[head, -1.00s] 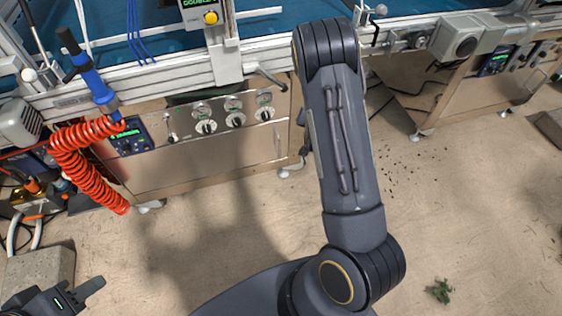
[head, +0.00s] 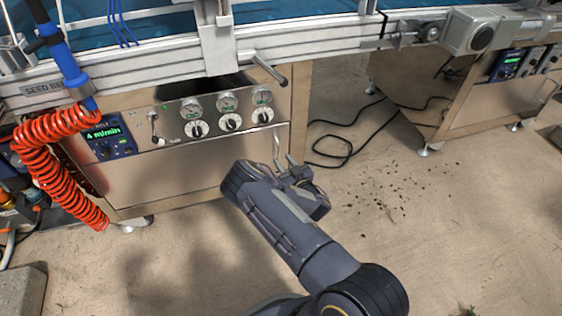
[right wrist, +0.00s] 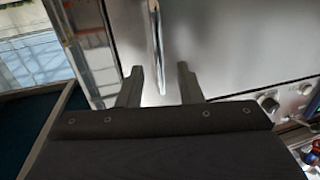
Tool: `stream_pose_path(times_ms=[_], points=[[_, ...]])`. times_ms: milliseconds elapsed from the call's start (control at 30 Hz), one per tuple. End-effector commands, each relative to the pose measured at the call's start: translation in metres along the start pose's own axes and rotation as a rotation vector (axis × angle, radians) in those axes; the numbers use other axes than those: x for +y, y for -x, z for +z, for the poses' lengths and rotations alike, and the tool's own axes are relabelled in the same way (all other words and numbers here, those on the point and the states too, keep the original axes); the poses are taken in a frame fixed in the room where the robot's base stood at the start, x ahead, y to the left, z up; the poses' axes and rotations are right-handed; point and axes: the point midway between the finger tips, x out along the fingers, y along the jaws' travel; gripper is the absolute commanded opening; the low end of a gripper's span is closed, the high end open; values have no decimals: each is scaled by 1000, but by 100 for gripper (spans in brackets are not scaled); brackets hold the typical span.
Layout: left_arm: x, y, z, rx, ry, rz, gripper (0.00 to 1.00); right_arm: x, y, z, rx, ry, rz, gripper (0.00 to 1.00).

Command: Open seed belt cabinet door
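The seed belt cabinet (head: 165,180) is a steel box under the conveyor, and its front door looks shut. A thin upright bar handle (head: 277,148) sits near the door's right edge. My right gripper (head: 284,164) is at the handle's lower part, in front of the door. In the right wrist view, the fingers of this gripper (right wrist: 160,78) are spread apart, and the handle (right wrist: 155,35) lines up with the gap between them. I cannot tell whether a finger touches it. The door surface (right wrist: 235,45) also shows there. My left gripper is out of view.
Above the door are dials (head: 230,121) and a green-lit display (head: 103,138). A red coiled hose (head: 55,170) hangs at the left. A metal lever (head: 270,70) sticks out above the handle. A black cable (head: 345,140) lies on the floor; the floor at right is mostly clear.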

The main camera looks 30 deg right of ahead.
Motion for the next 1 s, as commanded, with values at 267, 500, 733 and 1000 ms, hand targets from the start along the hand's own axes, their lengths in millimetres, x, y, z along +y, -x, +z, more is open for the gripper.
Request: stream_pose_path(times_ms=[267, 500, 733, 1000], points=[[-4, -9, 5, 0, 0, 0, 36, 0, -26, 0, 1, 0, 1, 33], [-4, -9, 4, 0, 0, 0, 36, 0, -27, 0, -1, 0, 2, 33], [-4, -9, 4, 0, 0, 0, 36, 0, -27, 0, -1, 0, 2, 5], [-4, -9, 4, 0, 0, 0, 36, 0, -27, 0, -1, 0, 2, 0]])
